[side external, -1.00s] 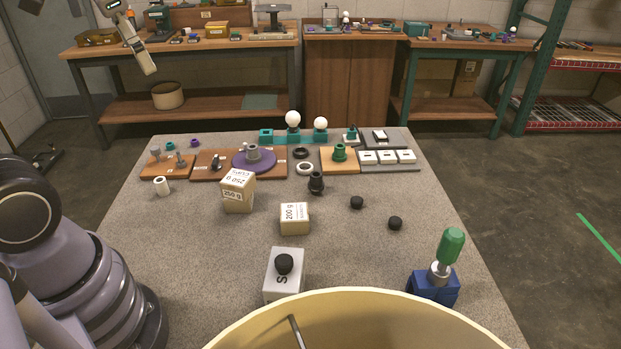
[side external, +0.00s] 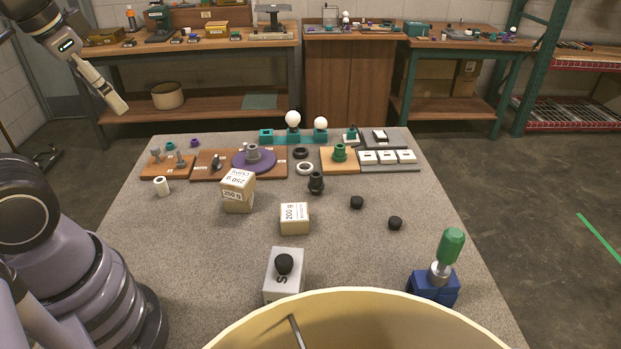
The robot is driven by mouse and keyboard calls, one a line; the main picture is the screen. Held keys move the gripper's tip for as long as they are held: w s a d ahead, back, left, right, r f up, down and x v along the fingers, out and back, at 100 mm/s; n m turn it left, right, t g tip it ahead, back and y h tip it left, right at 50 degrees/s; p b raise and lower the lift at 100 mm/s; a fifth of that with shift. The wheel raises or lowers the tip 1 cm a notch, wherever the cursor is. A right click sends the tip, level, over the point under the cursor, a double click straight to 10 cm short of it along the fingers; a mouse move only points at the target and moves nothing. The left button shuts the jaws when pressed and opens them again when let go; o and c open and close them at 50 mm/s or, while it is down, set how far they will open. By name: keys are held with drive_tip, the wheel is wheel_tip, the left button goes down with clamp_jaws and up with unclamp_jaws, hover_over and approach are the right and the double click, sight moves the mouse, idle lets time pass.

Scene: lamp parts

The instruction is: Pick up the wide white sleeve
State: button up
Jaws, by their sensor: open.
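A short white cylinder with a dark hole in its top, the white sleeve (side external: 162,187), stands upright on the left part of the grey table, in front of the wooden board with pegs. My gripper (side external: 119,106) is in the air at the upper left, above and to the left of the sleeve in the picture and clear of it. It is open, with nothing seen between its fingers. The sleeve is fully visible.
A wooden peg board (side external: 168,167) is just behind the sleeve. A box marked 250 g (side external: 238,193) stands to its right, and a purple disc (side external: 254,160) is farther back. A large cream-coloured bin (side external: 355,305) fills the front. The tabletop in front of the sleeve is clear.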

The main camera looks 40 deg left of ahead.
drive_tip(key=a+f+g+y, duration=0.2)
drive_tip(key=a+f+g, duration=0.2)
drive_tip(key=a, duration=0.1)
drive_tip(key=m+g+y, duration=0.1)
drive_tip(key=m+y, duration=1.5)
hover_over(162, 185)
drive_tip(key=s+d, duration=0.2)
drive_tip(key=d, duration=0.3)
wheel_tip(162, 185, down, 18)
drive_tip(key=f+m+t, duration=0.1)
drive_tip(key=f, duration=0.4)
drive_tip(key=f+m+t, duration=0.1)
drive_tip(key=f, duration=0.4)
drive_tip(key=w+f+m+t+h, duration=0.1)
drive_tip(key=f+m+t, duration=0.1)
drive_tip(key=f, duration=0.4)
drive_tip(key=shift+a, duration=0.1)
drive_tip(key=a, duration=0.3)
drive_tip(key=w+a, duration=0.1)
drive_tip(key=a, duration=0.2)
drive_tip(key=shift+w+a, duration=0.15)
drive_tip(key=shift+a, duration=0.1)
